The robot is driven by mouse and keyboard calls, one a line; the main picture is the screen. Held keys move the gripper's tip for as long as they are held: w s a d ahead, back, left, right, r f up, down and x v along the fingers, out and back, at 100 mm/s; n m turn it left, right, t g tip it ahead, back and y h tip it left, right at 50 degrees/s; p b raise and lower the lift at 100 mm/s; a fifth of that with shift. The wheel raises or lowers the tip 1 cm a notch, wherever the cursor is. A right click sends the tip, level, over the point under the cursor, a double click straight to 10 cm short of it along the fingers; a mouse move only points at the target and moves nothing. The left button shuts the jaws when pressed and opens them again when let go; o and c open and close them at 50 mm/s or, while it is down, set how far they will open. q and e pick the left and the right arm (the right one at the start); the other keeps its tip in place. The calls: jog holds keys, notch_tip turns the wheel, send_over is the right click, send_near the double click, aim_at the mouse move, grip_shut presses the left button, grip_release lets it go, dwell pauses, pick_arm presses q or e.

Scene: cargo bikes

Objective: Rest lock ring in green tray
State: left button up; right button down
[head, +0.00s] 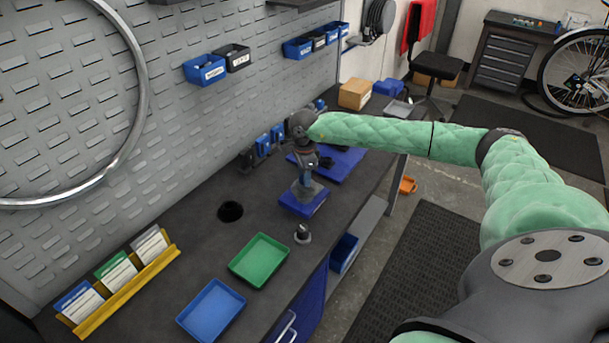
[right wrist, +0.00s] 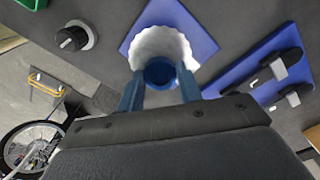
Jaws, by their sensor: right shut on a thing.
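The green tray (head: 259,260) lies empty on the dark bench in the head view. Its edge shows at the top left of the right wrist view (right wrist: 32,3). My right gripper (head: 307,168) is over a small blue pad (head: 303,203), to the right of and beyond the tray. In the right wrist view its blue fingers (right wrist: 160,92) are shut on a pale scalloped ring-shaped piece (right wrist: 163,43), which looks like the lock ring. A round blue part shows in its middle. The piece is over the pad; I cannot tell whether they touch. My left gripper is not in view.
A blue tray (head: 211,311) lies left of the green one. A small black-topped knob (head: 302,234) stands between the green tray and the pad. A dark round disc or hole (head: 230,211) and a yellow card rack (head: 125,285) are on the left. A larger blue mat (head: 338,164) is beyond.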

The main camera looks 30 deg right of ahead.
jog(key=shift+r, duration=0.2)
jog(key=shift+r, duration=1.7)
